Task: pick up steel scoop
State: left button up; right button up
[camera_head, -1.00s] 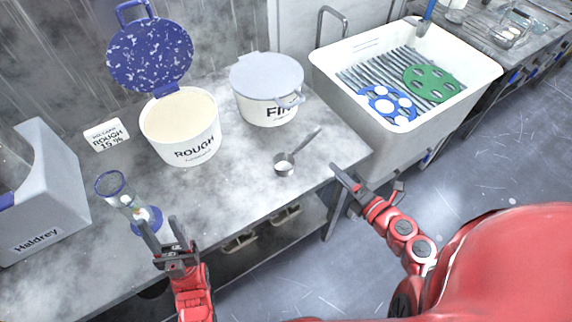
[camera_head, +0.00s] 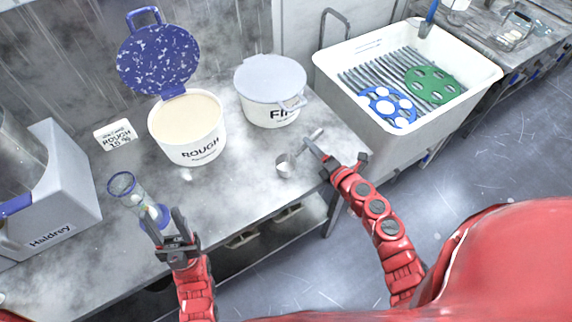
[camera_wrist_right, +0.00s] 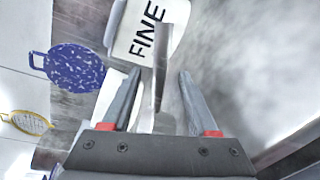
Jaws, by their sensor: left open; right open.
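The steel scoop (camera_head: 285,165) lies on the bench in front of the lidded FINE tub, its handle (camera_head: 316,134) pointing up and right. My right gripper (camera_head: 336,152) is open at the bench's right end, one finger close to the handle. In the right wrist view, a narrow grey strip that looks like the scoop's handle (camera_wrist_right: 159,50) shows between the open fingers (camera_wrist_right: 161,74); I cannot tell if they touch it.
The open ROUGH tub (camera_head: 187,142) and the FINE tub (camera_head: 270,105) stand behind the scoop. A white sink (camera_head: 400,130) with blue and green discs is at the right. The grey Haldrey machine (camera_head: 75,190) is at the left.

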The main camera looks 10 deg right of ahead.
jog(key=shift+x, duration=1.15)
jog(key=shift+w+a, duration=0.1)
jog(key=shift+w, duration=0.3)
grip_shut()
